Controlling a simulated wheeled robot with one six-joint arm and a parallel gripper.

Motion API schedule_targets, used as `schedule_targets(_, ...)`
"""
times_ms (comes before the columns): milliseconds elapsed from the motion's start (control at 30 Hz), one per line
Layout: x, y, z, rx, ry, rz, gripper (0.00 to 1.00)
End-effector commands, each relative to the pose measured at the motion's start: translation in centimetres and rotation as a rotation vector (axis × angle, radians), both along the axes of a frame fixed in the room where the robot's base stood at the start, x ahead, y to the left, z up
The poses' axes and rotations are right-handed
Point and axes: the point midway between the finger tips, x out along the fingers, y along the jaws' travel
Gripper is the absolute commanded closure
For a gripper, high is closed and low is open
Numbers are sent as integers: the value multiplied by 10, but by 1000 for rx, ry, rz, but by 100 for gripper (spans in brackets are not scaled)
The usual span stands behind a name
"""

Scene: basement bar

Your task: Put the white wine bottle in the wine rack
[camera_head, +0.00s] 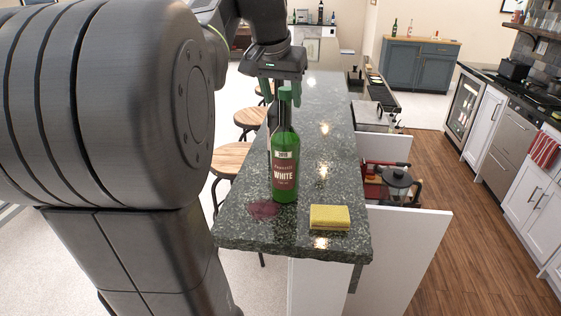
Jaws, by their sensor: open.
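The white wine bottle (285,150) is green with a dark red label reading "WHITE". It stands upright near the front end of the speckled bar counter (235,225). My gripper (281,99) is above and around the bottle's neck in this view, with its greenish fingers apart, one on each side. I cannot tell whether either finger touches the glass. A dark shape shows just behind the bottle's left side, mostly hidden. I cannot make out a wine rack for certain.
A yellow sponge (330,217) lies right of the bottle, and a dark red stain (264,209) lies left of it. Stools (230,158) line the counter's left side. A glass pot (397,183) sits lower right. A glass-fronted cooler (463,108) stands far right.

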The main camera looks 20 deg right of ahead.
Motion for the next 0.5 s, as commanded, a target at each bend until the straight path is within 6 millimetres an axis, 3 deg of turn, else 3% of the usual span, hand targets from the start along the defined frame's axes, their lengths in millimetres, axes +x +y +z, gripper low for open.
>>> schedule_targets(300,12,-15,-35,1,4,-1,50)
schedule_targets(500,16,-18,-47,0,0,0,50)
